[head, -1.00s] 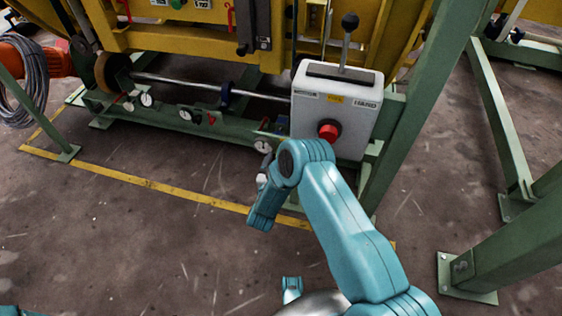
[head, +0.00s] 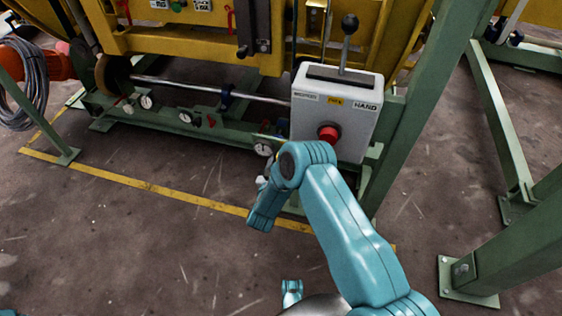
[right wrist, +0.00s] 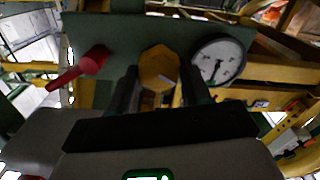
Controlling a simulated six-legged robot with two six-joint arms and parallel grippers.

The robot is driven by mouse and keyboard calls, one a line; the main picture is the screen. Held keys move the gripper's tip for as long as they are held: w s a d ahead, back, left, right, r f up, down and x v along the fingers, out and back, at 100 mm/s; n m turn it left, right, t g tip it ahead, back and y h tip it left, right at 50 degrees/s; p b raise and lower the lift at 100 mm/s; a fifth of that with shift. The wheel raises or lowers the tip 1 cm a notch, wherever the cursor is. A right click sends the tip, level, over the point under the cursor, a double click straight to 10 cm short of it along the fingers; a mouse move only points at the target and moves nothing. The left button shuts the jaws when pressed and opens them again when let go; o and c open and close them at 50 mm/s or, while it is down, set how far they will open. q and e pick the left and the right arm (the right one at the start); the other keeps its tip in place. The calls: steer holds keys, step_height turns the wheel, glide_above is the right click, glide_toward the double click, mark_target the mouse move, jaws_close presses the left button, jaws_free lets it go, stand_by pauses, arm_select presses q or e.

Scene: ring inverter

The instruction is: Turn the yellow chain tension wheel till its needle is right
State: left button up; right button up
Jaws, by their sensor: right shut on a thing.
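The yellow wheel (right wrist: 160,68) is a small faceted knob on a green plate in the right wrist view. My right gripper (right wrist: 158,88) has one finger on each side of it and is shut on it. A round white gauge (right wrist: 217,60) with a dark needle sits just right of the wheel; the needle points roughly downward, and its scale is too small to read. In the head view a white gauge (head: 263,148) shows just beyond my right wrist, and my arm largely hides the wheel and fingertips.
A red-handled lever (right wrist: 80,68) is left of the wheel in the right wrist view. In the head view a grey control box (head: 335,110) with a red button (head: 328,133) stands close beyond my right arm. A green post (head: 415,110) rises to its right. The floor in front is open.

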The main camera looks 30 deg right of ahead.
steer(key=o, duration=1.1)
steer(key=shift+c, duration=0.2)
steer(key=shift+a, duration=0.1)
steer(key=p+v, duration=0.4)
steer(key=v, duration=1.2)
steer(key=shift+s+p, duration=0.2)
steer(key=shift+p, duration=0.15)
